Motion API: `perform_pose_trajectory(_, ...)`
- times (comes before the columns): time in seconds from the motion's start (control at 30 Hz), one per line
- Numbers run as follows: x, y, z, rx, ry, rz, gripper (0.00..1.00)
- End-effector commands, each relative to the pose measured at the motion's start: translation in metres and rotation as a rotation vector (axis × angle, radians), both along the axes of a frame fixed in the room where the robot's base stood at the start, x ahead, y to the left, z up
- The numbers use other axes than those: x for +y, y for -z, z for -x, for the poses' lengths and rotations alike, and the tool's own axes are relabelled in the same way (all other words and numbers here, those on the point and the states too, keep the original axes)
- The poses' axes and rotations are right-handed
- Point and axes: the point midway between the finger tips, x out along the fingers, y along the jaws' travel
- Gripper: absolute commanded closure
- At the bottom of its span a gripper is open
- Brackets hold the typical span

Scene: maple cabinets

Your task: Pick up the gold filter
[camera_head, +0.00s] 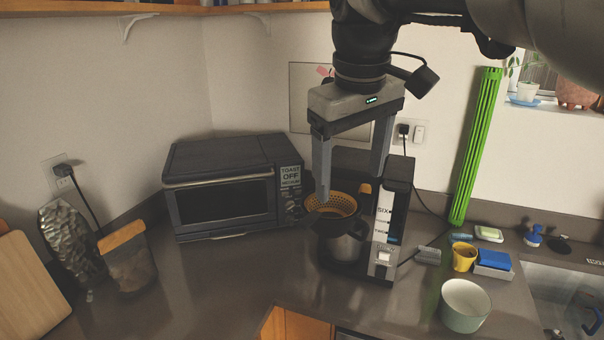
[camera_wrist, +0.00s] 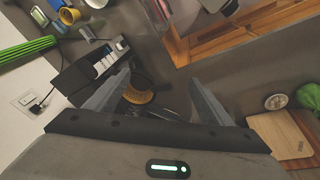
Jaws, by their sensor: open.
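The gold filter (camera_head: 340,205) is a round, orange-gold mesh basket. In the wrist view the filter (camera_wrist: 140,94) shows near the left finger of my gripper (camera_wrist: 162,76), partly hidden.
A toaster oven (camera_head: 225,192) stands left of the coffee maker. A white-green bowl (camera_head: 465,306), a yellow cup (camera_head: 463,257) and a blue sponge (camera_head: 494,259) are at right, near the sink (camera_head: 560,287).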

Motion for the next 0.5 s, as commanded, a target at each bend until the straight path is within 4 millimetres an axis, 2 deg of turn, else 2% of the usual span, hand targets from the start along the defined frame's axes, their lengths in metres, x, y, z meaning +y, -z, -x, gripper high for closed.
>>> perform_pose_trajectory(0.03,0.011,-0.012,-0.025,0.038,-0.066,0.012,0.25)
perform_pose_trajectory(0.2,0.037,-0.031,-0.078,0.15,-0.266,0.03,0.25)
perform_pose_trajectory(0.33,0.047,-0.032,-0.103,0.211,-0.369,0.024,0.25)
perform_pose_trajectory(0.5,0.052,-0.029,-0.114,0.244,-0.43,0.014,0.25)
